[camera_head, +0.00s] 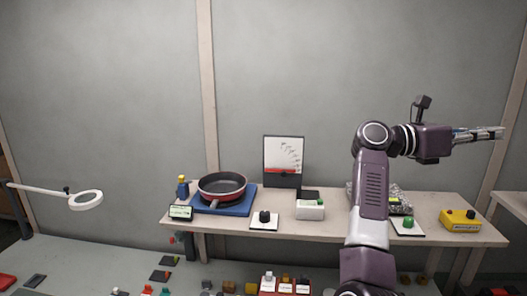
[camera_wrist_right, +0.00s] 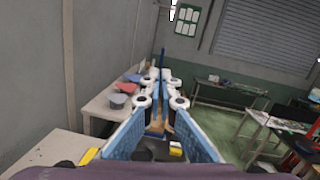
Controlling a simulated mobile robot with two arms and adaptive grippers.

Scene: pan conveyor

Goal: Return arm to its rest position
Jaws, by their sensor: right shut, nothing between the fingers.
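My right arm rises from the bottom of the head view and bends right at its elbow. My right gripper (camera_head: 490,133) points to the right, well above the table and apart from everything on it. In the wrist view the two blue-sided fingers of the right gripper (camera_wrist_right: 162,72) come together at their tips, shut and empty. My left gripper is not in view. The arm hides part of the table and some objects behind it.
A long table (camera_head: 335,228) carries a red-rimmed pan (camera_head: 222,186) on a blue base (camera_head: 240,207), a white box (camera_head: 310,210), and a yellow box (camera_head: 460,219). A white ring lamp (camera_head: 86,200) stands left. Air around the raised gripper is clear.

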